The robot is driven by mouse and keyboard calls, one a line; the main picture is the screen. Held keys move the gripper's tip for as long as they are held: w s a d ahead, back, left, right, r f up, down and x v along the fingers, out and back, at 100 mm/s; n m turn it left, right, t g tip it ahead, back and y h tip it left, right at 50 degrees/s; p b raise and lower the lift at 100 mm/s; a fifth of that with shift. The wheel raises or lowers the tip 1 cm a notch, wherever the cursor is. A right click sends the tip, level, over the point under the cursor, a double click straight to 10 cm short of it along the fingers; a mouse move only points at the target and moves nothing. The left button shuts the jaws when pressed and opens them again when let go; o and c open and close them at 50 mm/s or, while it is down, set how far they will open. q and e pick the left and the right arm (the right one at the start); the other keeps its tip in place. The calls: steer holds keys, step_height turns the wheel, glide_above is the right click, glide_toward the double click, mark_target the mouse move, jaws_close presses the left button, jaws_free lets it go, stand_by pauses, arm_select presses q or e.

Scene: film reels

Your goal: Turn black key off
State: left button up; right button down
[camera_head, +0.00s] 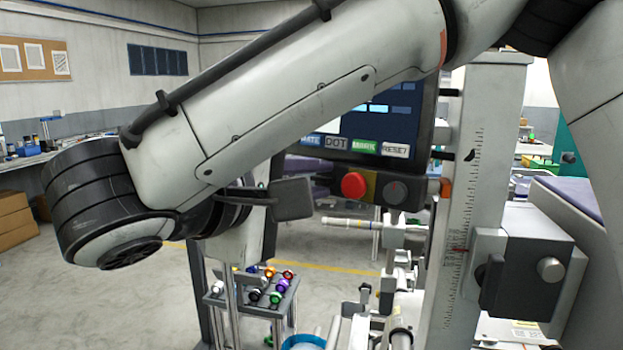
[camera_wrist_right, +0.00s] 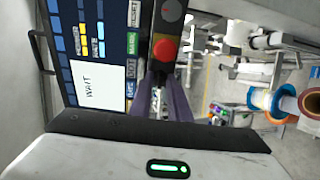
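The control box hangs below a screen (camera_head: 370,110) in the head view. It carries a red push button (camera_head: 354,185) and, to its right, a round black key switch (camera_head: 394,191). In the right wrist view the key (camera_wrist_right: 172,11) is at the top edge, just beyond the red button (camera_wrist_right: 164,49). My right gripper (camera_head: 292,198) is partly hidden by my own arm and is left of the button in the head view. In the wrist view its fingers (camera_wrist_right: 158,88) are a narrow gap apart, empty, pointing toward the button. My left gripper is out of view.
A vertical post with a scale (camera_head: 462,230) and a dark clamp block (camera_head: 530,262) stand right of the control box. A small rack of coloured pieces (camera_head: 268,292) is below. The wrist view shows film reels (camera_wrist_right: 268,100) at right.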

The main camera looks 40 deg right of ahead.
steer(key=shift+n, duration=0.3)
steer(key=n, duration=0.3)
steer(key=shift+n, duration=0.3)
steer(key=n, duration=0.4)
steer(key=shift+n, duration=0.3)
steer(key=n, duration=0.4)
steer(key=shift+g, duration=0.4)
steer(key=shift+n, duration=2.3)
steer(key=c, duration=2)
jaws_free()
